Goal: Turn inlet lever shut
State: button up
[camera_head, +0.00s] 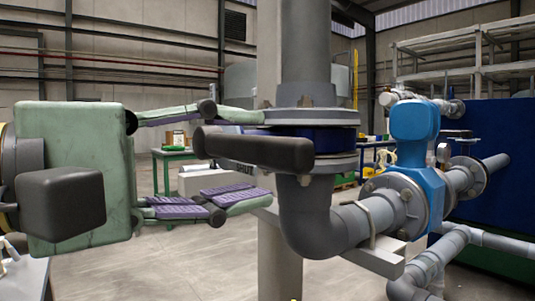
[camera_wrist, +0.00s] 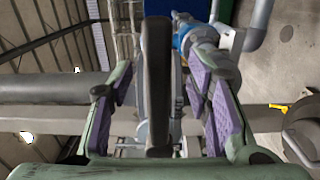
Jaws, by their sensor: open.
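The dark grey inlet lever (camera_head: 262,150) runs roughly level across the front of a blue valve body (camera_head: 310,136), clamped between two pipe flanges. In the wrist view the lever (camera_wrist: 157,90) stands as a dark upright bar between my finger pads. My gripper (camera_head: 235,160) comes from the left with its fingers open, one above and one below the lever's free end. In the wrist view my gripper (camera_wrist: 163,80) shows gaps on both sides of the lever.
A grey vertical pipe (camera_head: 302,50) rises above the valve, and an elbow (camera_head: 318,215) bends right below it. A blue unit (camera_head: 414,135) sits on the pipe to the right. A green table (camera_head: 172,154) stands far behind.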

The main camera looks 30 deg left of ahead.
jog(key=v, duration=0.7)
jog(key=shift+s, duration=0.35)
jog(key=shift+a, duration=0.15)
